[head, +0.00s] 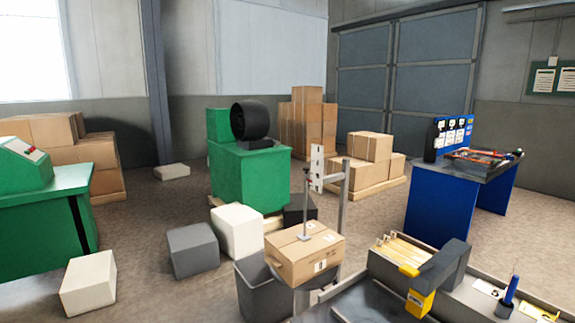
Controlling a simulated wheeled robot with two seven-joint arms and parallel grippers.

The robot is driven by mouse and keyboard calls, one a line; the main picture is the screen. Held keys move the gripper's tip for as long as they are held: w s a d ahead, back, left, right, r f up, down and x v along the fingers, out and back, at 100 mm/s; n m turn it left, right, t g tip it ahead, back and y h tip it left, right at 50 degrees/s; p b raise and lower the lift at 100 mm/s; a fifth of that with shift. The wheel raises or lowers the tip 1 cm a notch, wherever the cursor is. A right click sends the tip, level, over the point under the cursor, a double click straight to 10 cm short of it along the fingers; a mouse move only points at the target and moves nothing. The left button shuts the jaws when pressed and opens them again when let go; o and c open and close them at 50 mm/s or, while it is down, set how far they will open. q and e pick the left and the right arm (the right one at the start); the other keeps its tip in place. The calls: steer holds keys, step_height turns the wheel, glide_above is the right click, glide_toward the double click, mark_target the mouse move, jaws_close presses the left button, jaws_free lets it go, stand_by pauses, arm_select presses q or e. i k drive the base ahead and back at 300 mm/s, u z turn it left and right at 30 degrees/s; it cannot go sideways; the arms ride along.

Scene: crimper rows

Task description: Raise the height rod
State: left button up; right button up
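The height rod (305,207) is a thin upright grey rod. Its small foot appears to rest on the top of a closed cardboard box (300,258). The rod's upper end is beside a pale upright plate with dark marks (317,168), which is joined to a grey post (343,215) behind the box. The box sits at the lower middle of the head view, beside and partly in front of a grey open bin (257,298). Neither of my grippers shows in this view.
A grey bench with a yellow and dark grey bracket (440,278) and a tray of tan strips (405,250) fills the lower right. White and grey blocks (193,250) lie on the floor at left. A blue table (440,210) and a green cabinet (248,178) stand behind.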

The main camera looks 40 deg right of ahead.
mark_target(304, 236)
steer(key=z, duration=0.4)
steer(key=i, duration=1.1)
steer(key=z, duration=1.5)
steer(key=i, duration=0.7)
steer(key=z, duration=0.6)
